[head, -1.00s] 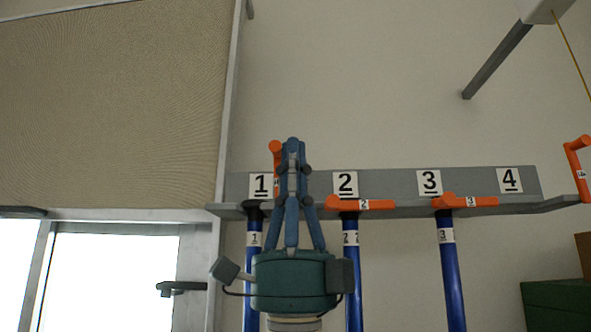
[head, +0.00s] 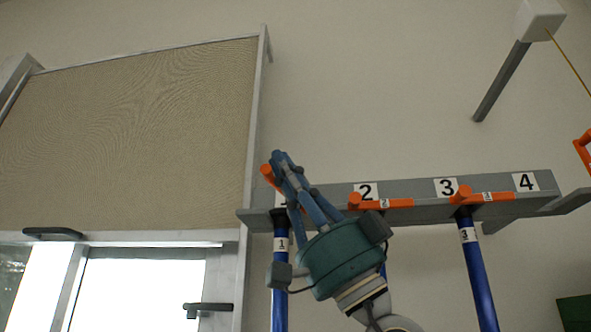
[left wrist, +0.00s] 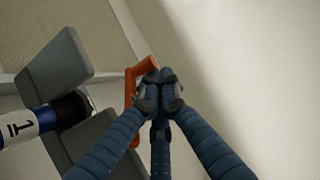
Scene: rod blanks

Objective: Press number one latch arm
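The number one latch arm (head: 267,173) is orange and stands raised at the left end of the grey rack (head: 430,208). The left wrist view also shows this latch arm (left wrist: 131,88), just left of my fingertips. My left gripper (head: 280,156) has its blue fingers drawn together, tips beside the top of the latch arm. In the left wrist view the fingertips (left wrist: 160,82) meet with nothing clearly between them; I cannot tell whether they touch the latch arm. Blue rod 1 (head: 280,270) hangs below. My right gripper is not in view.
Latch arms 2 (head: 385,203) and 3 (head: 485,197) lie level across blue rods. Another orange latch arm (head: 583,150) is cut off at the right edge. A framed beige panel (head: 130,135) and door (head: 140,290) are left.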

